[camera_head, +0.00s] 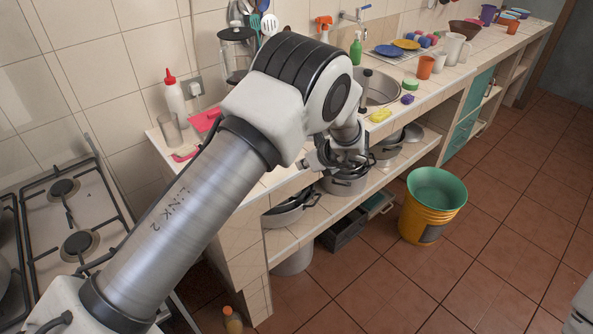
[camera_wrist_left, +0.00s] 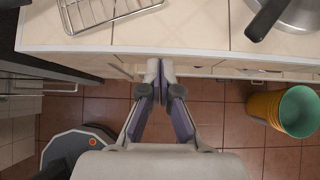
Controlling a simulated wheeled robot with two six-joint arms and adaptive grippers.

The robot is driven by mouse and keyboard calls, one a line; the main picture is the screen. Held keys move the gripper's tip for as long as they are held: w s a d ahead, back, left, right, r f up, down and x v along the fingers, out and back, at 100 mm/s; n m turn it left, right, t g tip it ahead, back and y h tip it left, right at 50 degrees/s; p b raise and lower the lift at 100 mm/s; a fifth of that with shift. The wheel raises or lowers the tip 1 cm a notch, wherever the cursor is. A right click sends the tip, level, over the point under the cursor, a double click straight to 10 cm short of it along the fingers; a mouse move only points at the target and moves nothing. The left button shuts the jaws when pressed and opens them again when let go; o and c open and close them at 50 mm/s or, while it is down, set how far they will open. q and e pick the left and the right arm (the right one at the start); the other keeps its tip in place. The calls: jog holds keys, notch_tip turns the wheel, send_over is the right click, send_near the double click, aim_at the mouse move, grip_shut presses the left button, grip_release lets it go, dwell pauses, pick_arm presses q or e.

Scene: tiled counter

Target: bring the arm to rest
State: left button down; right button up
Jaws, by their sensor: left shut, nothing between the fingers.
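My left arm reaches in from the lower left in the head view, bent at a high elbow. My left gripper (camera_head: 340,160) is in front of the counter's front edge. In the left wrist view the gripper (camera_wrist_left: 160,66) has its two fingertips together with nothing between them, beside the edge of a tiled surface. My right gripper is in neither view.
The tiled counter (camera_head: 450,80) carries a sink, cups and plates, with pots on the shelf below. A yellow bucket stack with a green top (camera_head: 432,215) stands on the floor. A gas stove (camera_head: 75,225) is at left. The tiled floor (camera_head: 510,230) at right is clear.

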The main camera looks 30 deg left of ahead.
pick_arm(q)
jog(key=s+a+f+m+g+b, duration=0.1)
jog(key=s+a+f+m, duration=0.3)
jog(key=s+f+m, duration=0.6)
jog(key=s+a+f+m+g+b, duration=0.1)
jog(key=s+a+f+m+b, duration=0.15)
jog(key=s+f+m, duration=0.7)
jog(key=s+d+f+m+h, duration=0.1)
jog(key=s+d+m+h, duration=0.2)
jog(key=s+m, duration=0.4)
jog(key=s+d+f+m+g+h, duration=0.1)
jog(key=s+d+m+h, duration=0.1)
jog(key=s+d+m, duration=0.2)
jog(key=s+d+f+m+h, duration=0.1)
jog(key=s+d+m+h, duration=0.2)
jog(key=s+m, duration=0.7)
jog(key=d+m, duration=0.1)
jog(key=m, duration=0.6)
jog(key=shift+s+d+f+m+h+p, duration=0.2)
jog(key=shift+d+f+m+h+p, duration=0.1)
jog(key=shift+d+f+m+p, duration=0.1)
